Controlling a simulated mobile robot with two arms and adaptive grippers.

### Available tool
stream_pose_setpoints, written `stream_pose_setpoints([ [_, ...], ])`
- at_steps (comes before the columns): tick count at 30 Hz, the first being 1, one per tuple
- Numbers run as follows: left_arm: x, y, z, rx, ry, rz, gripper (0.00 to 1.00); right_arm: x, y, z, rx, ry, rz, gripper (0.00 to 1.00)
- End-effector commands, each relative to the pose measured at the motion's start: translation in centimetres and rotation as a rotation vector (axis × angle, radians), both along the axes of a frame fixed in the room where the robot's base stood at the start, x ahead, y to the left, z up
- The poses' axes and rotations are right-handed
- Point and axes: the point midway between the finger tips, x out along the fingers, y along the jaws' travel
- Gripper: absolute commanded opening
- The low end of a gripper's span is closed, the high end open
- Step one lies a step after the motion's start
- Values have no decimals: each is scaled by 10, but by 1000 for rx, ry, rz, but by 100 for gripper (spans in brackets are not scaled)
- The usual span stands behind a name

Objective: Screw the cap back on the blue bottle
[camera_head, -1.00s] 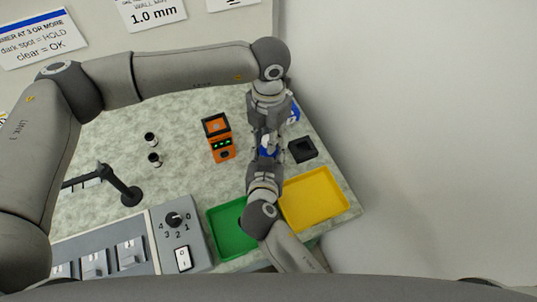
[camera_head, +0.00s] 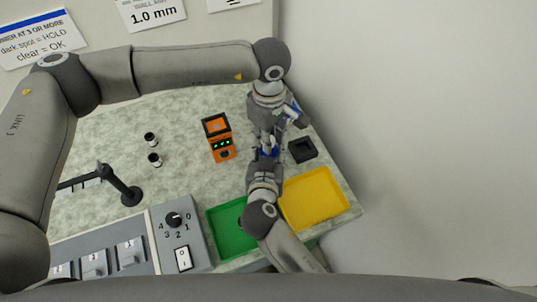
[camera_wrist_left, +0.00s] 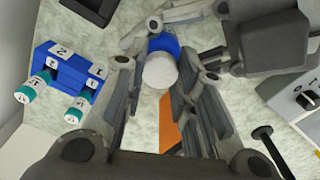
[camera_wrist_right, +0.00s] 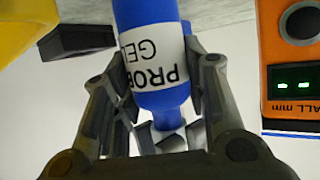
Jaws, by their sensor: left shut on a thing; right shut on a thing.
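The blue bottle (camera_wrist_right: 150,50) has a white label with dark print. My right gripper (camera_wrist_right: 155,85) is shut around it; the bottle also shows between the two grippers in the head view (camera_head: 269,153). The round white cap (camera_wrist_left: 160,72) sits between the fingers of my left gripper (camera_wrist_left: 158,80), which is shut on it. In the left wrist view the blue bottle (camera_wrist_left: 164,43) shows right behind the cap, in line with it. Fingers hide the joint, so I cannot tell whether the cap is seated on the neck or on its thread.
An orange gauge (camera_head: 219,138) stands left of the grippers, a black square holder (camera_head: 302,150) to the right. A green tray (camera_head: 228,236) and yellow tray (camera_head: 318,203) lie near the front. A blue rack (camera_wrist_left: 70,72) holds teal-capped vials. Two small cylinders (camera_head: 152,140) stand on open tabletop.

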Motion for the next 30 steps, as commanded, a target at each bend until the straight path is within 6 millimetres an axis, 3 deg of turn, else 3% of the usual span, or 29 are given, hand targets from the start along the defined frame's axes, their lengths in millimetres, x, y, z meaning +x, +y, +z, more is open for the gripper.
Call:
stream_pose_setpoints([
  [4,1,1,0,1,-3,12,0,0,0,0,0,0,0,0],
  [5,1,1,0,1,-3,12,29,0,0,0,0,0,0,0],
  [10,1,0,0,1,-2,13,50,0,0,0,0,0,0,0],
  [22,1,0,7,-1,-3,13,50,0,0,0,0,0,0,0],
  [30,2,0,57,-2,-6,13,50,0,0,0,0,0,0,0],
])
